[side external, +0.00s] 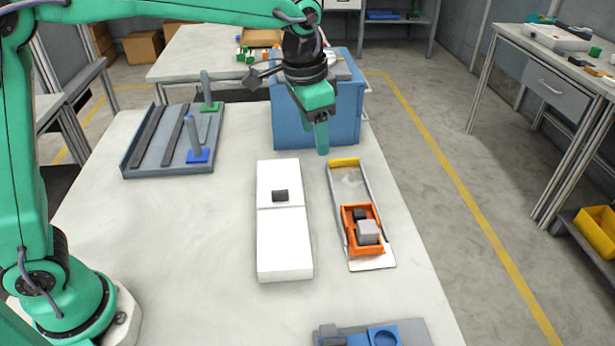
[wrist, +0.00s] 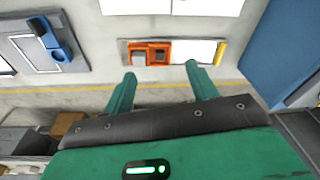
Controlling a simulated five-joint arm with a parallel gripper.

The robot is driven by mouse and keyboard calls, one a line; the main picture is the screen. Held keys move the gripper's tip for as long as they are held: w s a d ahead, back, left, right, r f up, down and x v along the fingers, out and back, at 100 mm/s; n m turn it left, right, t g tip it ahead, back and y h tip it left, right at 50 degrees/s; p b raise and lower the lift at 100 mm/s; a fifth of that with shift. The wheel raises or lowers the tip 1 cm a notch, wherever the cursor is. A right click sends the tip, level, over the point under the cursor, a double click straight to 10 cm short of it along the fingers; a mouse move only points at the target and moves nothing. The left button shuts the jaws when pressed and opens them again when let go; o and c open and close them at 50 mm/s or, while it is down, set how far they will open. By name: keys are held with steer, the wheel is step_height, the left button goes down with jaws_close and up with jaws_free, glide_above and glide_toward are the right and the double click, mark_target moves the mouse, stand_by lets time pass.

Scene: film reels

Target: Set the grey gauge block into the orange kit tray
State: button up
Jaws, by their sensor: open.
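The light grey gauge block (side external: 368,231) is a cube sitting in the nearer part of the orange kit tray (side external: 348,238), its top standing above the rim. A dark block or recess (side external: 360,214) shows in the tray's farther part. My gripper (side external: 322,151) is open and empty, raised above the far end of the metal channel, beyond the tray. Both fingers (wrist: 160,71) show apart in the wrist view.
The tray sits in a shallow metal channel (side external: 350,185) with a yellow far end. Left of it lies a white box (side external: 285,250) bearing a dark grey piece (side external: 280,196). A blue bin (side external: 350,110), a grey rack (side external: 140,160) and a blue fixture (side external: 385,335) stand around.

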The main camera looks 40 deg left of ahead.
steer(key=s+a+r+n+t, duration=0.2)
steer(key=s+a+r+n, duration=0.15)
steer(key=s+a, duration=0.7)
steer(key=s+a+f+n+t, duration=0.2)
steer(key=s+a, duration=0.3)
steer(key=s, duration=0.7)
steer(key=shift+f+n+y, duration=0.3)
steer(key=shift+f+n, duration=0.05)
steer(key=shift+f, duration=0.3)
